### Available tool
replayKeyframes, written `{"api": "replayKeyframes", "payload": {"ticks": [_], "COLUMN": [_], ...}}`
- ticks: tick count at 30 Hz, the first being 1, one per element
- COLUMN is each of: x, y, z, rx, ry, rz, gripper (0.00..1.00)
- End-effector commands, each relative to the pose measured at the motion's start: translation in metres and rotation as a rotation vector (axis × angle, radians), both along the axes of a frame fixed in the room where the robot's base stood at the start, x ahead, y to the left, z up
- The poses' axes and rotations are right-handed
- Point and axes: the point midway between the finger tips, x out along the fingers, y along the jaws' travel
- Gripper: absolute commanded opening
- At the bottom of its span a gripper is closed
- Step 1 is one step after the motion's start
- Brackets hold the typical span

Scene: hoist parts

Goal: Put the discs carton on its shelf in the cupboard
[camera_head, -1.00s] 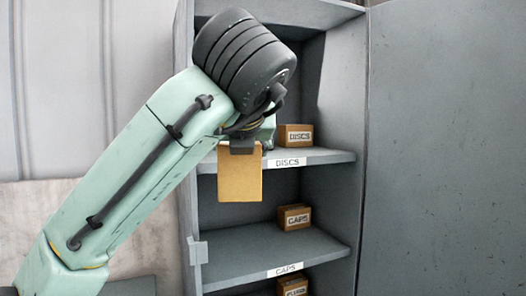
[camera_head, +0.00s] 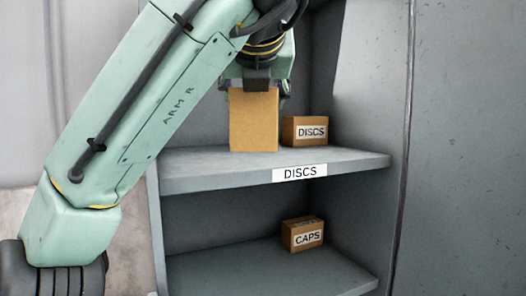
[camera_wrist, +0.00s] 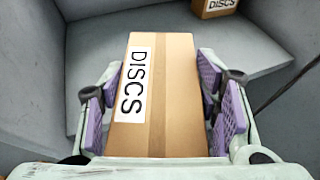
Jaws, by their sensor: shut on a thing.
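My gripper (camera_head: 258,80) is shut on a brown carton (camera_head: 254,122). The wrist view shows the purple finger pads on both sides of this carton (camera_wrist: 175,95), and its white label reads DISCS. The held carton is upright inside the cupboard at the shelf marked DISCS (camera_head: 205,172). Its lower edge is at or just above the shelf surface; I cannot tell whether it touches. Another DISCS carton (camera_head: 300,139) stands on the same shelf, right of and behind the held one. It shows partly at the top of the wrist view (camera_wrist: 215,6).
A lower shelf (camera_head: 230,272) holds a CAPS carton (camera_head: 301,241). The cupboard's right side wall (camera_head: 375,90) rises close to the standing DISCS carton. A large grey panel (camera_head: 465,150) is at the right. The shelf is bare left of the held carton.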

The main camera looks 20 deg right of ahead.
Motion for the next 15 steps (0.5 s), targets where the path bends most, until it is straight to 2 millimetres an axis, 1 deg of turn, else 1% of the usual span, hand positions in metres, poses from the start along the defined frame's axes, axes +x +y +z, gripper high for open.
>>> {"api": "replayKeyframes", "payload": {"ticks": [2, 5, 8, 15], "x": [0.000, 0.009, 0.029, 0.091], "y": [0.000, -0.002, -0.008, -0.026], "z": [0.001, 0.001, 0.000, -0.005], "rx": [-0.001, -0.002, -0.001, -0.001], "ry": [-0.002, 0.001, 0.002, 0.003], "rz": [0.000, 0.001, 0.001, 0.001], "gripper": [0.08, 0.08, 0.08, 0.08]}}
